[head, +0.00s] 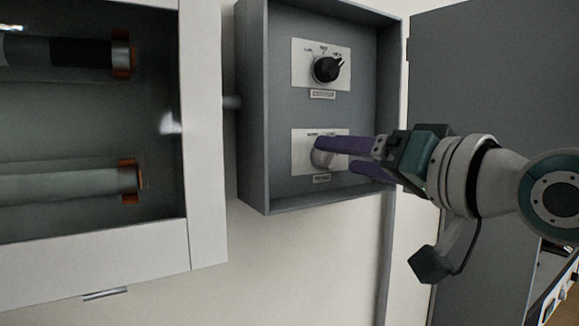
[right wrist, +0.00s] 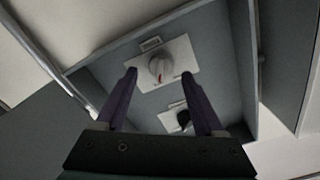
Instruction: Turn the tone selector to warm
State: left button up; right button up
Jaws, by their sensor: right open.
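The grey-white lower knob (head: 318,157) sits on a pale plate (head: 301,146) in the open grey box; the small lettering is too blurred to read surely. My right gripper (head: 335,154) is open, its purple fingers reaching in from the right and covering part of this knob. In the right wrist view the same knob (right wrist: 162,68), with a red mark, lies between the two fingertips (right wrist: 159,76). I cannot tell whether they touch it. A black knob (head: 327,68) on the upper plate (head: 300,62) shows its pointer toward the upper right. My left gripper is not in view.
The grey box (head: 254,110) has raised side walls around the knobs. Its grey door (head: 490,80) stands open at the right, behind my right arm. A white-framed cabinet (head: 205,140) with two cylinders is at the left. Bare wall lies below the box.

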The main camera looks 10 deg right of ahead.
jog(key=shift+x, duration=1)
grip_shut()
